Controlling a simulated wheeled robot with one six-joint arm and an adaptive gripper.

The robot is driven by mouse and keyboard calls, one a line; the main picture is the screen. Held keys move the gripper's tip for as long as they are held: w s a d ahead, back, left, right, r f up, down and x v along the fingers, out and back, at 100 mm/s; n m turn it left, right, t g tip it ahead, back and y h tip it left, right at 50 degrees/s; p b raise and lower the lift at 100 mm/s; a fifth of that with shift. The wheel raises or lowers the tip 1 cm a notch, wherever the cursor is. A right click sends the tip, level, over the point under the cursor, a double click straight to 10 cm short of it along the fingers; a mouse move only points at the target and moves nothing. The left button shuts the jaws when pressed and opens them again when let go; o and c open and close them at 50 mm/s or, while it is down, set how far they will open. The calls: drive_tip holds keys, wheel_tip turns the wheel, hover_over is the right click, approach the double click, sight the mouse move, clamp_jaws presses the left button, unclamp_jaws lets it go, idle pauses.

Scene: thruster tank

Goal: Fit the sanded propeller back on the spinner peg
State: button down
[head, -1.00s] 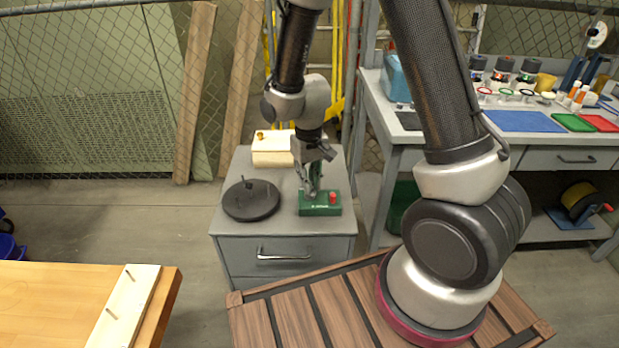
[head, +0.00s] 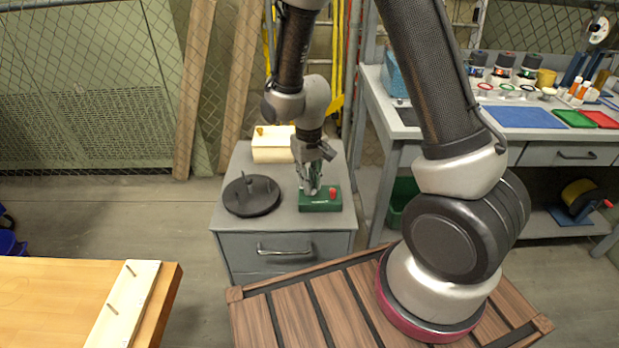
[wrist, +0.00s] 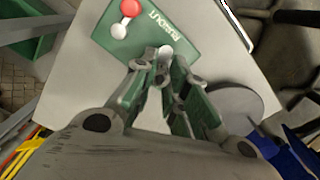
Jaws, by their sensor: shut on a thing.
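A green block (head: 321,203) with a red knob (head: 333,194) stands on the front right of a grey cabinet top. In the wrist view, the block (wrist: 165,38) has white lettering and the red knob (wrist: 131,7). My gripper (head: 312,190) points down over the block's left part. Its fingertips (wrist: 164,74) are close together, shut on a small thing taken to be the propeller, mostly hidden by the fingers. A small pale rounded piece (wrist: 165,51) shows at the fingertips; I cannot tell whether it is the propeller or the spinner peg.
A round black disc with upright pegs (head: 247,203) lies left of the block. A pale yellow box (head: 272,150) stands behind it on the cabinet (head: 289,240). A workbench (head: 405,130) with coloured mats is at right. A wooden table (head: 50,300) is at front left.

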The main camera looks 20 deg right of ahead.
drive_tip(key=c, duration=1.3)
unclamp_jaws()
drive_tip(key=shift+c, duration=0.2)
drive_tip(key=shift+r, duration=0.1)
wheel_tip(320, 180, up, 16)
